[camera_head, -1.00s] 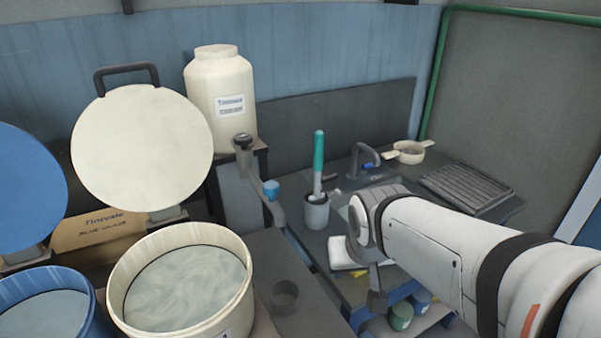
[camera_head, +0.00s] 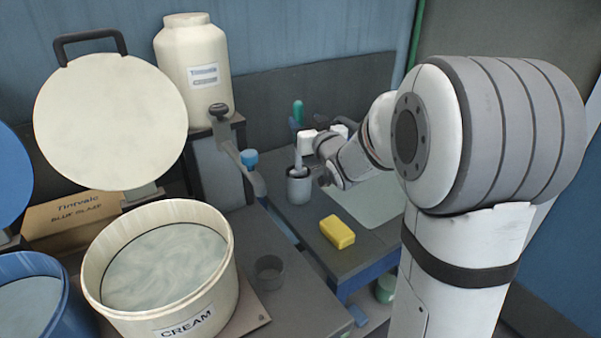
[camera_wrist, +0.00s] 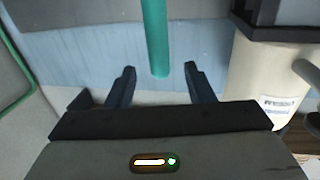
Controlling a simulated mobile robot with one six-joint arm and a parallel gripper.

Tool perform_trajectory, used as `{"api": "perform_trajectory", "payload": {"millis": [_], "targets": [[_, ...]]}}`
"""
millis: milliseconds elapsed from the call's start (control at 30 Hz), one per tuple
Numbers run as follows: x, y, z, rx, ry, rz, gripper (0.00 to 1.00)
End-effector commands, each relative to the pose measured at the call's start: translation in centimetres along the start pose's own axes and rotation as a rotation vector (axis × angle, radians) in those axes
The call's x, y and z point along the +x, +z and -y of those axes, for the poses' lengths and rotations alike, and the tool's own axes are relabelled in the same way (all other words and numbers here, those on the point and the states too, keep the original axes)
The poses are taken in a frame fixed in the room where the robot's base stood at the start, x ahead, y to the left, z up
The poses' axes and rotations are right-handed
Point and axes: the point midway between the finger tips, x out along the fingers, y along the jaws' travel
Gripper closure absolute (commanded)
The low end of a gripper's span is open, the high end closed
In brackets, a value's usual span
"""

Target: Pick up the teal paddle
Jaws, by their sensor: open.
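The teal paddle (camera_head: 298,112) stands nearly upright in a grey cup (camera_head: 299,188) on the dark bench, its teal handle up and its lower part pale. My gripper (camera_head: 318,142) is beside the handle in the head view and hides part of it. In the wrist view my gripper (camera_wrist: 160,67) is open, and the teal handle (camera_wrist: 155,38) comes down from the top edge. The handle's end shows between the two fingers, with a gap on each side. Whether the handle is at finger depth is hard to tell.
A yellow sponge (camera_head: 337,232) lies on the bench in front of the cup. A blue-topped lever (camera_head: 250,160) stands to the left. The cream tub (camera_head: 160,303), its raised lid and a large jar (camera_head: 194,75) fill the left side. My arm covers the right.

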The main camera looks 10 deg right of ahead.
Motion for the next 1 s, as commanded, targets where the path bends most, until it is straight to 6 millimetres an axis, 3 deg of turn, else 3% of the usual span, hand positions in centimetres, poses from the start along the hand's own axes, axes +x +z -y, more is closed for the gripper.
{"api": "perform_trajectory", "payload": {"millis": [500,800,1000], "targets": [[6.2,0.0,-0.1,0.000,0.001,0.002,0.52],[6.6,0.1,-0.1,-0.001,0.000,0.002,0.53],[6.6,0.1,0.0,-0.001,0.000,0.002,0.69]]}}
